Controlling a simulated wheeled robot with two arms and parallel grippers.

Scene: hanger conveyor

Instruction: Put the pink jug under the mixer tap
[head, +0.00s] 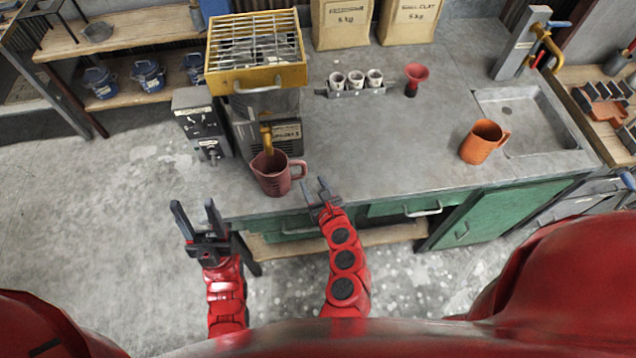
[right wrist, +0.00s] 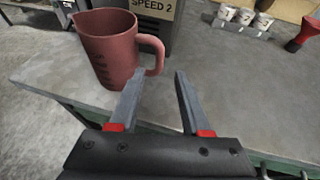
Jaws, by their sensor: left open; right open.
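The pink jug (head: 271,176) stands upright on the grey counter near its front left edge, with its handle towards the right. In the head view it is directly below the brass mixer tap (head: 266,138) on the front of the mixer (head: 285,133). My right gripper (head: 317,186) is open and empty, just right of the jug and apart from it. In the right wrist view the jug (right wrist: 108,45) is beyond the left finger, its handle near the open fingertips. My left gripper (head: 196,209) is open and empty, left of the counter's front edge.
An orange jug (head: 483,142) stands by the sink (head: 541,118) at the right. Small white cups (head: 355,79) in a rack and a red funnel-like item (head: 416,78) are behind. A control box (head: 201,122) stands left of the mixer. The counter's middle is clear.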

